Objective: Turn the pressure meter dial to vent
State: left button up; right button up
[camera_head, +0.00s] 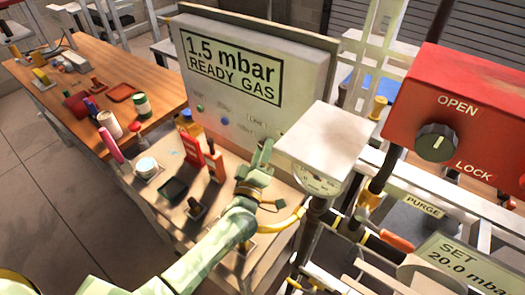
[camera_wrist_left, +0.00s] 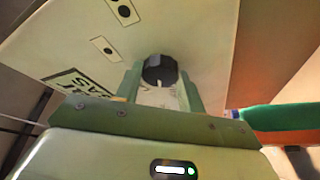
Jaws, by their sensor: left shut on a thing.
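The pressure meter (camera_head: 305,75) is a white box in the head view whose display (camera_head: 232,68) reads "1.5 mbar READY GAS". Its lower front has small buttons and a "LINE" label (camera_head: 257,119). My left gripper (camera_head: 263,155) is at the lower right of this front and hides the dial there. In the left wrist view the black dial (camera_wrist_left: 160,68) sits between the fingers of my left gripper (camera_wrist_left: 161,84), which is shut on it. A pale mark on the dial points down in that view. I cannot read a vent label. My right gripper is not in view.
A red box (camera_head: 465,110) with a knob (camera_head: 436,143) marked "OPEN" and "LOCK" stands at right. A white-topped gauge (camera_head: 325,140) stands close to the left gripper. Bottles and tools crowd the lower bench (camera_head: 160,205) and wooden table (camera_head: 130,68).

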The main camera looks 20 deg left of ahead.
pick_arm(q)
jog(key=o, duration=1)
jog(key=shift+s, duration=0.15)
jog(key=v, duration=1.6)
jog(key=shift+b, duration=0.3)
